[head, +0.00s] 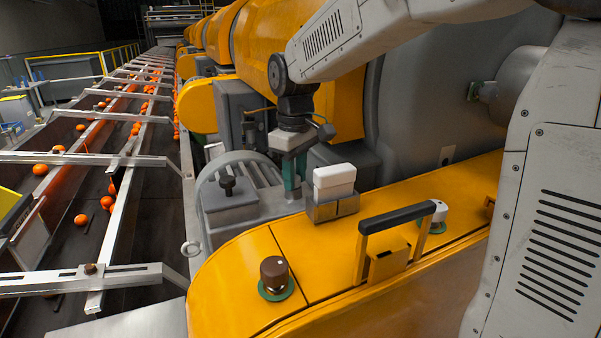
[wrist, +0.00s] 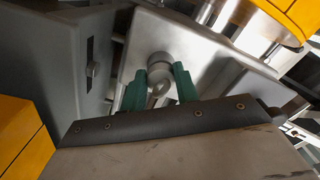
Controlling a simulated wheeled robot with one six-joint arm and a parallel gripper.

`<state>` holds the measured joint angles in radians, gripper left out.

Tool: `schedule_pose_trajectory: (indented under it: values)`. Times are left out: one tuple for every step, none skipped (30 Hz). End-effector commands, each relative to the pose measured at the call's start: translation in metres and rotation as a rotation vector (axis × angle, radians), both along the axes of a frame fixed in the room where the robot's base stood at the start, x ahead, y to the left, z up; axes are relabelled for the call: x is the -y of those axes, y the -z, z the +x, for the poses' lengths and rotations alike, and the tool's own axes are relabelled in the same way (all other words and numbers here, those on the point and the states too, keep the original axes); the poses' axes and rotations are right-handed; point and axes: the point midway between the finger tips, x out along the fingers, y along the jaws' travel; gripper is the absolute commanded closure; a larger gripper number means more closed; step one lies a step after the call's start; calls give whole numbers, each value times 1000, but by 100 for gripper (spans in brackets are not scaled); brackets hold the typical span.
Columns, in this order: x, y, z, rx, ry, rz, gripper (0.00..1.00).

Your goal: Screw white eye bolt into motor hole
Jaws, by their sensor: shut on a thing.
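A round pale part sits just beyond the ring, against a grey metal surface (wrist: 200,50). In the head view the fingers hide the bolt. The motor hole is not visible, and I cannot tell whether the bolt is in it.
A white block (head: 334,175) in a metal holder (head: 335,210) stands close right of my gripper. A black-topped handle (head: 397,216), a brown knob (head: 273,272) and a white knob (head: 440,210) rise from the yellow cover (head: 330,262). A conveyor with oranges runs along the left.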

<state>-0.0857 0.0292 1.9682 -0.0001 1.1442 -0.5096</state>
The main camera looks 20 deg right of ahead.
Motion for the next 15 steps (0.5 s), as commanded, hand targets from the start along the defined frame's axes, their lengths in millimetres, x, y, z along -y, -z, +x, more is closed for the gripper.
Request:
schedule_pose_trajectory:
  values:
    - [0,0,0,0,12,0,83]
    - [0,0,0,0,30,0,83]
    - [0,0,0,0,64,0,83]
    - [0,0,0,0,89,0,83]
    - [0,0,0,0,111,0,83]
    - [-1,0,0,0,133,0,83]
    - [-1,0,0,0,144,0,83]
    - [-1,0,0,0,149,0,83]
    - [-1,0,0,0,151,0,83]
    - [-1,0,0,0,150,0,83]
    - [-1,0,0,0,150,0,83]
    - [-1,0,0,0,149,0,83]
    - [-1,0,0,0,149,0,83]
    - [-1,0,0,0,150,0,83]
    - [-1,0,0,0,161,0,83]
